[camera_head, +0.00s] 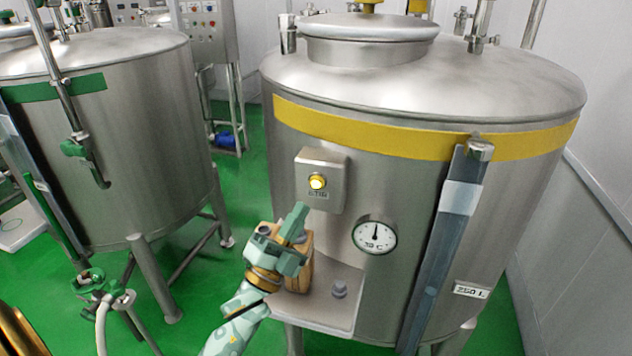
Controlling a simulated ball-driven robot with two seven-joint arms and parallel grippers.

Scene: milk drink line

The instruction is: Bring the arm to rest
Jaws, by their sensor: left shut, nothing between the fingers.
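My left gripper (297,218) is in front of the steel tank (480,235) with the yellow band. Its fingers are shut with nothing between them and point up, just below and left of a control box (332,163) with a lit yellow button (317,182). A gap shows between the fingertips and the button. My left forearm comes up from the bottom edge. My right gripper is not in view.
A small shelf (325,312) on the tank carries a grey knob (339,289) and a brown block-like thing (301,274), partly hidden behind my gripper. A dial gauge (375,235) is to the right. A green-banded tank (150,130) stands left, with green floor between.

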